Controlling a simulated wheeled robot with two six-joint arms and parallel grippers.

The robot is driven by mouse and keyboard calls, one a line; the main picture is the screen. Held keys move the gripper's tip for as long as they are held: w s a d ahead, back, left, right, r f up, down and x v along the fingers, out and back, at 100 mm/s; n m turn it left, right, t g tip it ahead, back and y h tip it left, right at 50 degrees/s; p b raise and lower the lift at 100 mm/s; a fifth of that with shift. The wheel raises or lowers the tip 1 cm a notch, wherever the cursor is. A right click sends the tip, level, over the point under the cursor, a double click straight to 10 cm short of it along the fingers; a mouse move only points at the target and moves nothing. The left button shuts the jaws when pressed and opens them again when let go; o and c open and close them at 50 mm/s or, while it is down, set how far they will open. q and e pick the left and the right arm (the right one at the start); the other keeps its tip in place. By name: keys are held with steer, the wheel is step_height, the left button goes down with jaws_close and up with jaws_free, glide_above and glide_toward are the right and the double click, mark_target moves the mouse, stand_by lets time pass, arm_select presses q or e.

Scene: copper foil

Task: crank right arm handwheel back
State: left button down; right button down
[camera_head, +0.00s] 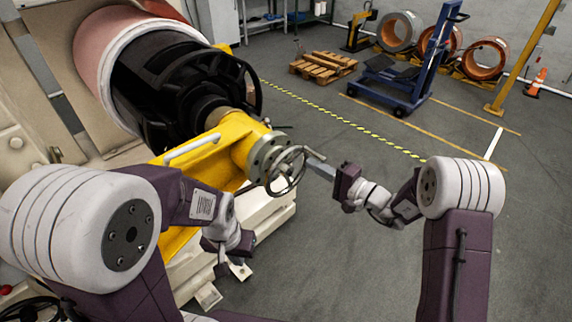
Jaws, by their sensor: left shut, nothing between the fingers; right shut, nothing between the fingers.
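The handwheel (287,171) is a grey metal spoked wheel on the end of the yellow machine arm (222,148), near the middle of the view. My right gripper (317,164) is shut with nothing between its fingers. Its tip is at the right side of the handwheel's rim; I cannot tell whether it touches the wheel or its handle. My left gripper (222,268) is shut and empty, low beside the cream machine base, well below and left of the handwheel.
A large copper foil roll (140,38) on a black core sits at upper left. A blue lift trolley (410,75), a wooden pallet (323,64), several coil rings and an orange cone (537,82) stand farther back.

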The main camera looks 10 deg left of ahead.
mark_target(315, 154)
steer(key=shift+t, duration=0.8)
steer(key=r, duration=0.3)
steer(key=r+b, duration=0.1)
steer(key=shift+s+a+r, duration=0.3)
steer(key=shift+r, duration=0.1)
steer(key=s+a+f+b, duration=0.4)
steer(key=s+a+b, duration=0.3)
steer(key=s+b, duration=0.45)
steer(key=w+d+f+b, duration=0.2)
steer(key=w+f+b, duration=0.2)
steer(key=f+b, duration=0.7)
steer(key=shift+w+f+b, duration=0.15)
steer(key=shift+f+b, duration=0.1)
steer(key=shift+b, duration=3.55)
